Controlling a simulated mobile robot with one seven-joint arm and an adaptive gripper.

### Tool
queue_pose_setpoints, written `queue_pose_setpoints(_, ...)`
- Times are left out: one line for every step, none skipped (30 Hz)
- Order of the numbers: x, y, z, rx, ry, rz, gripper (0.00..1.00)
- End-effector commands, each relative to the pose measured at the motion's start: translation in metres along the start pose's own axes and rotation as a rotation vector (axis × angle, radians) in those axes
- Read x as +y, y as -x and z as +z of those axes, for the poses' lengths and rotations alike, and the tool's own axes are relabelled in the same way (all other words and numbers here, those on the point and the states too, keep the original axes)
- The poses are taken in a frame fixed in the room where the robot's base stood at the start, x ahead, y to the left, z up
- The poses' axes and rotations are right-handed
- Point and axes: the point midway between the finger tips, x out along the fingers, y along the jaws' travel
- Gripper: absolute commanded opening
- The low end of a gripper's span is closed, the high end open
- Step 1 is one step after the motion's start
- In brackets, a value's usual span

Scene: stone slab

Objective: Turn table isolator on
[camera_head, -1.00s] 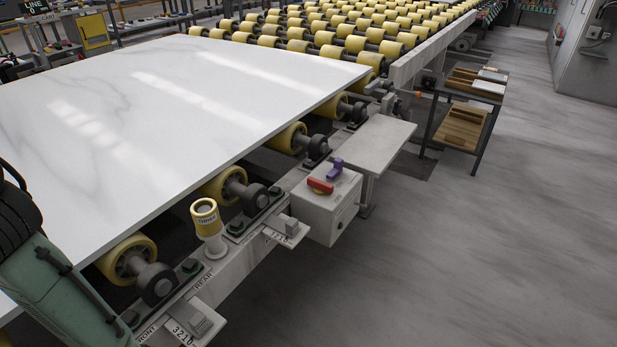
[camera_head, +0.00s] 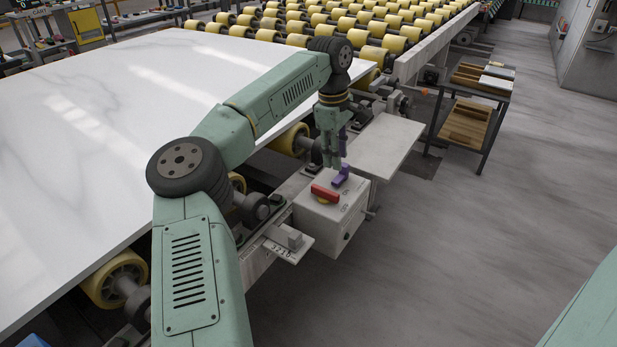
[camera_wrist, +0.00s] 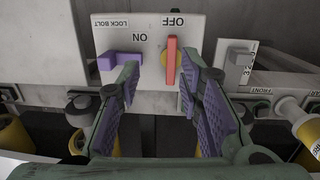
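The table isolator is a white box (camera_head: 330,215) with a red handle (camera_head: 324,194) on its top face. In the wrist view the box (camera_wrist: 150,80) has upside-down "ON" and "OFF" labels. The red handle (camera_wrist: 171,62) stands on a yellow disc and points toward OFF. A purple lock bolt (camera_head: 341,176) is beside the handle; it also shows in the wrist view (camera_wrist: 120,60) near the "LOCK BOLT" label. My gripper (camera_head: 335,160) points down just above the box. Its purple-padded fingers (camera_wrist: 165,75) are open and empty. The left fingertip looks close to the lock bolt; contact cannot be told.
The white slab (camera_head: 70,140) lies on yellow rollers to the left of the box. A grey side shelf (camera_head: 385,145) adjoins the box behind it. A small cart (camera_head: 470,120) stands at the back right. The floor on the right is clear.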

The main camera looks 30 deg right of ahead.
Motion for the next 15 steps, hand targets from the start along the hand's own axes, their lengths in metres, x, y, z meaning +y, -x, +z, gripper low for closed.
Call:
queue_pose_setpoints(-0.004,0.002,-0.009,0.048,-0.007,-0.035,0.33)
queue_pose_setpoints(-0.006,0.002,-0.013,0.067,-0.009,-0.051,0.33)
queue_pose_setpoints(-0.008,0.001,-0.017,0.082,-0.011,-0.065,0.33)
queue_pose_setpoints(-0.009,-0.001,-0.019,0.088,-0.013,-0.072,0.33)
queue_pose_setpoints(-0.01,-0.003,-0.02,0.091,-0.014,-0.076,0.33)
queue_pose_setpoints(-0.01,-0.007,-0.021,0.092,-0.014,-0.078,0.33)
queue_pose_setpoints(-0.011,-0.01,-0.021,0.091,-0.013,-0.078,0.33)
queue_pose_setpoints(-0.011,-0.015,-0.021,0.09,-0.013,-0.078,0.33)
queue_pose_setpoints(-0.012,-0.021,-0.022,0.089,-0.013,-0.078,0.33)
queue_pose_setpoints(-0.012,-0.027,-0.022,0.088,-0.013,-0.077,0.33)
queue_pose_setpoints(-0.013,-0.032,-0.022,0.087,-0.013,-0.077,0.33)
queue_pose_setpoints(-0.013,-0.04,-0.022,0.086,-0.014,-0.078,0.33)
queue_pose_setpoints(-0.013,-0.046,-0.023,0.086,-0.014,-0.077,0.33)
queue_pose_setpoints(-0.014,-0.052,-0.023,0.087,-0.014,-0.076,0.33)
queue_pose_setpoints(-0.015,-0.06,-0.024,0.085,-0.013,-0.077,0.33)
